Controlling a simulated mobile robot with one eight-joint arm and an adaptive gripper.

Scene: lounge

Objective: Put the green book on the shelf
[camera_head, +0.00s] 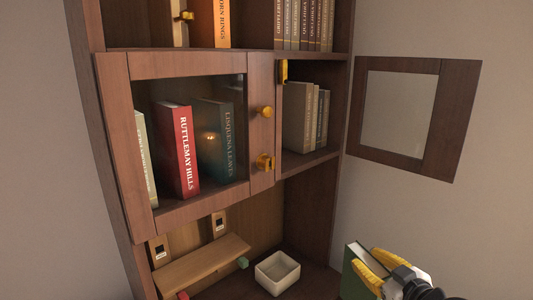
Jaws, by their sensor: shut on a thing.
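The green book (350,284) is at the lower right, partly cut off by the picture's bottom edge. Its cover is dark green and its pale page edges show on top. My gripper (371,264) has yellow fingers and is shut on the book's upper part. The book is in front of and below the wooden bookcase (319,196). The middle shelf's right compartment (327,150) is uncovered and holds several tan and grey books (298,117) at its left side, with a gap to their right.
A glass door (140,63) with gold knobs covers the left compartment, where red (177,150) and dark teal (214,140) books stand. A framed glass door (448,115) stands open at the right. Below are a white square bowl (277,272) and a small wooden ledge (202,264).

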